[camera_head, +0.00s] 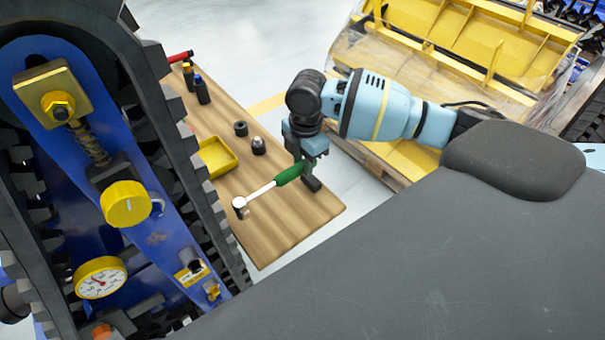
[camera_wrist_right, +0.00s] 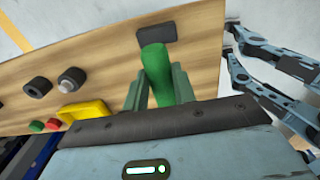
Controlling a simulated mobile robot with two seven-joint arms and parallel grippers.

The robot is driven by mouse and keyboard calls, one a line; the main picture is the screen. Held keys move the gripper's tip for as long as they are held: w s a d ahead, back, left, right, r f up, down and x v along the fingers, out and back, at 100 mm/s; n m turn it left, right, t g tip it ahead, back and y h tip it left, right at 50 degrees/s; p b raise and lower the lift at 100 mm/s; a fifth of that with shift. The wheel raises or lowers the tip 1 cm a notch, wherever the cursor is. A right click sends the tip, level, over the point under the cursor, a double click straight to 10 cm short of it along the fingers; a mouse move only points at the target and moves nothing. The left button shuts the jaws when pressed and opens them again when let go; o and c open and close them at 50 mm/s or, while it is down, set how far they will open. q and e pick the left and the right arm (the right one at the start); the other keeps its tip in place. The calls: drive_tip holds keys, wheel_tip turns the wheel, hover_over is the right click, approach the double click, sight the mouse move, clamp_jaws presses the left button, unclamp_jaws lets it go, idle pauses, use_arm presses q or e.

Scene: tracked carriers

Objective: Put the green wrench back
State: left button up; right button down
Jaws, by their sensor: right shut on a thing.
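The green wrench (camera_head: 290,174) has a green handle and a silver shaft that ends in a round head at its lower left. My right gripper (camera_head: 304,166) is shut on the green handle, over the near part of the wooden table. In the right wrist view the handle (camera_wrist_right: 156,70) stands between the two fingers. I cannot tell whether the wrench touches the table. A dark flat block (camera_wrist_right: 156,32) lies on the table close beyond the handle.
The wooden table (camera_head: 275,235) also holds a yellow tray (camera_head: 226,165), a black ring (camera_head: 241,128), a dark fitting with a metal top (camera_head: 258,146) and dark bottles (camera_head: 202,90). A blue tracked carrier (camera_head: 150,240) stands close on the left. A yellow wrapped load (camera_head: 480,50) stands behind.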

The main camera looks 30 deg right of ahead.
wheel_tip(320, 180, down, 5)
drive_tip(key=shift+r, duration=0.15)
drive_tip(key=c, duration=1.1)
unclamp_jaws()
drive_tip(key=shift+c, duration=0.2)
drive_tip(key=shift+r, duration=0.1)
drive_tip(key=r, duration=1.1)
drive_tip(key=shift+s+d+r+p, duration=0.1)
drive_tip(key=shift+d+r+p, duration=0.1)
drive_tip(key=shift+r+p, duration=0.15)
